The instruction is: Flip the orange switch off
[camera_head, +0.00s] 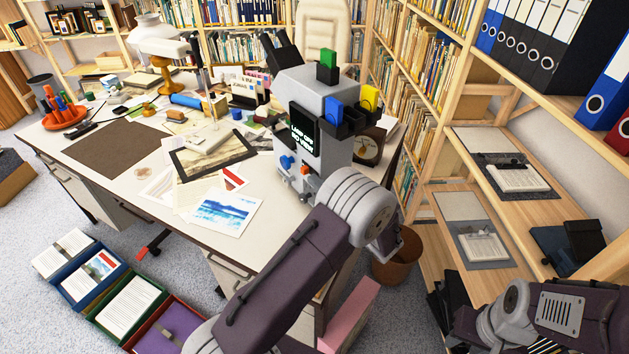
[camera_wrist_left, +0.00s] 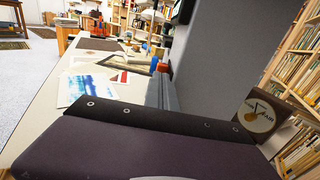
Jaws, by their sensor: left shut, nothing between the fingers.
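The orange switch (camera_head: 305,170) is on the front of a grey boxy machine (camera_head: 335,150), right of a blue knob (camera_head: 287,162). A small orange-red part, seemingly the same switch (camera_wrist_left: 167,71), shows beside the machine's wall in the left wrist view. Its lever position is too small to tell. The machine's dark screen (camera_head: 301,130) appears to read "LAMP OFF NO VIEW". My left arm reaches across the desk front to the machine. My left gripper (camera_wrist_left: 165,93) is shut and empty, close below the switch; whether it touches is unclear. My right gripper is not visible.
The desk (camera_head: 105,190) holds prints, a dark mat (camera_head: 117,149), a lamp and stationery. A round dial-like object (camera_wrist_left: 259,112) stands beside the machine. Shelves (camera_head: 480,190) fill the right side, near my right arm. Open boxes (camera_head: 130,305) lie on the floor at left.

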